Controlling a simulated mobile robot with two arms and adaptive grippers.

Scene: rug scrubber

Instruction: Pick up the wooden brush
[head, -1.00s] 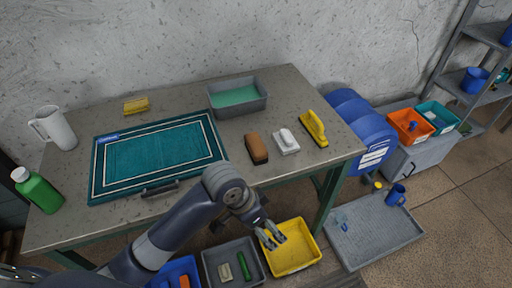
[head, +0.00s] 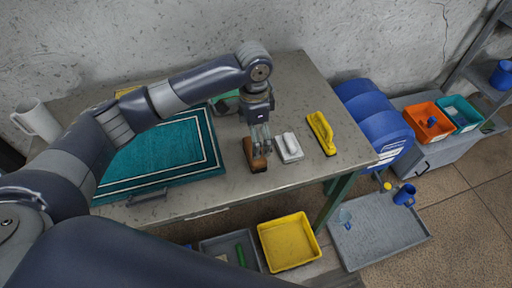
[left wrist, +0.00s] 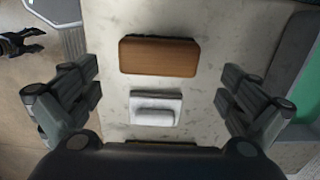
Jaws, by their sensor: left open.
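The wooden brush (head: 256,163), a brown block, lies on the table near its front edge. My left gripper (head: 261,138) is over it in the head view, partly covering its far end. In the left wrist view the brush (left wrist: 160,56) lies ahead of the open fingers of my left gripper (left wrist: 160,84), crosswise and in the upper middle. Nothing is between the fingers' grip, and I see no contact with the brush. My right gripper is not in view.
A white brush (head: 289,147) lies close to the right of the wooden brush, with a yellow brush (head: 321,132) beyond it. A teal rug (head: 170,155) lies to the left. A yellow bin (head: 288,241) stands below the table front. A blue barrel (head: 378,128) stands right of the table.

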